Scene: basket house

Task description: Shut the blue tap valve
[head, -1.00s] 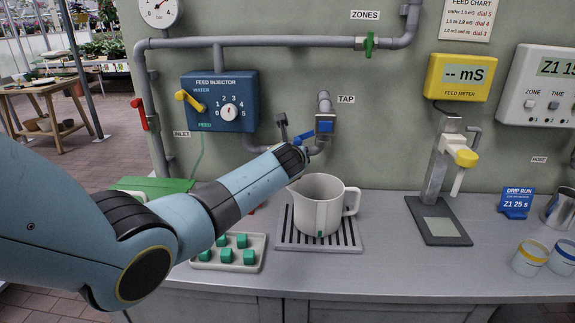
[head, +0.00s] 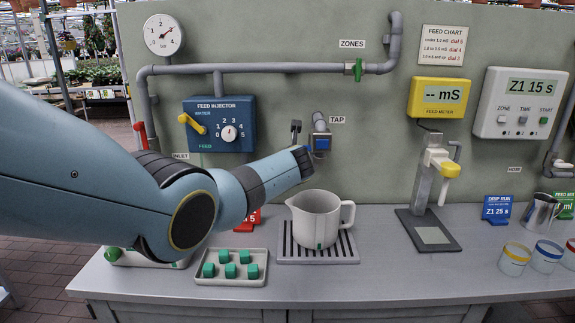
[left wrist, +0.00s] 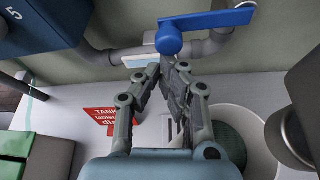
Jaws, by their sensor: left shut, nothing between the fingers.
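The blue tap valve (head: 321,143) is on the grey wall pipe beside the TAP label in the head view. In the left wrist view its blue lever (left wrist: 212,23) runs sideways along the pipe from a round blue hub. My left gripper (left wrist: 165,68) is shut and empty, its fingertips just below the hub in that view; I cannot tell whether they touch it. In the head view the gripper (head: 296,130) is left of the valve and partly hidden by my wrist. My right gripper is not in view.
A pale jug (head: 316,220) stands on a slatted drain mat (head: 286,254) below the tap. A tray (head: 231,277) of green cubes is to its left. The feed injector (head: 219,124) is on the wall left of my gripper. The front counter right of the mat is clear.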

